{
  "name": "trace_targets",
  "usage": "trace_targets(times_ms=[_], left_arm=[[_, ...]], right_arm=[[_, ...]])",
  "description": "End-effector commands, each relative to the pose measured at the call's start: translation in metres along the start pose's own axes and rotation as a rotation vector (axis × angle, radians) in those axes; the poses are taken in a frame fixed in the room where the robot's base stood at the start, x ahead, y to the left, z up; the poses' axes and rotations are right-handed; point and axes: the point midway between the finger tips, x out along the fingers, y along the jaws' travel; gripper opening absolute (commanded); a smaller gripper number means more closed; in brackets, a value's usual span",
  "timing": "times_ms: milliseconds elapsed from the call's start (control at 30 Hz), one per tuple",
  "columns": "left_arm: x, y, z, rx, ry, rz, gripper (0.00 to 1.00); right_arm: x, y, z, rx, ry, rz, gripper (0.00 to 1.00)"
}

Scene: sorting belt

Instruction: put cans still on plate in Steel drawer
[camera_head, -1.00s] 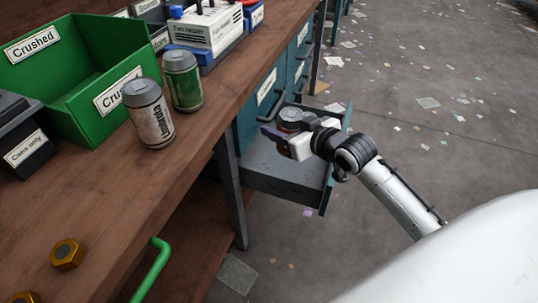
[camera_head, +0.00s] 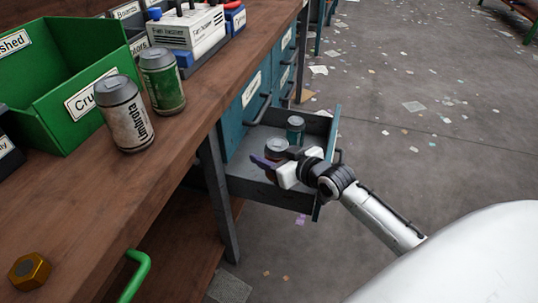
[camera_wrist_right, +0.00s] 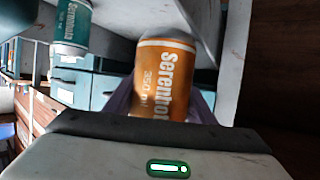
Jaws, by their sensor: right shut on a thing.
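My right gripper (camera_head: 279,168) is shut on an orange can (camera_wrist_right: 165,78), whose grey top shows in the head view (camera_head: 277,146). It holds the can within the outline of the open blue-grey drawer (camera_head: 262,190); whether the can touches the drawer floor cannot be told. A teal can (camera_head: 295,129) stands in the drawer behind it and also shows in the right wrist view (camera_wrist_right: 72,27). A white can (camera_head: 125,115) and a green can (camera_head: 162,82) stand on the wooden bench. The drawer's front label is not readable. No plate is visible. My left gripper is not in view.
A green bin (camera_head: 60,95) labelled Crushed stands on the bench (camera_head: 95,205) at left, near a brass nut (camera_head: 30,270). A white boxed device (camera_head: 187,27) sits farther back. The floor right of the drawer holds only scattered scraps.

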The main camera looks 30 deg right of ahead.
Motion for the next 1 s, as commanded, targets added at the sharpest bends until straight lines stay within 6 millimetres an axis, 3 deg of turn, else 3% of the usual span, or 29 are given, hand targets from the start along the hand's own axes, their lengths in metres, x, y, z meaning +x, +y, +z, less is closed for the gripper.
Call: trace_targets(times_ms=[300,333,433,833,1000], left_arm=[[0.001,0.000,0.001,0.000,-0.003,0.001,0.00],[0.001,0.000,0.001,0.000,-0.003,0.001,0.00],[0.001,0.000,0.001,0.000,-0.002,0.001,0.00],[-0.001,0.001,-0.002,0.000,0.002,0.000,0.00],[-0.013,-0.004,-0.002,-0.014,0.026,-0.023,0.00]], right_arm=[[0.003,0.000,0.006,0.000,-0.001,0.000,0.29],[0.002,0.000,0.006,0.000,0.000,0.000,0.55],[0.002,0.000,0.005,0.000,0.000,0.000,0.69],[-0.002,0.000,-0.003,0.000,0.001,0.000,0.69],[-0.035,0.000,-0.003,-0.003,-0.003,-0.001,0.69]])
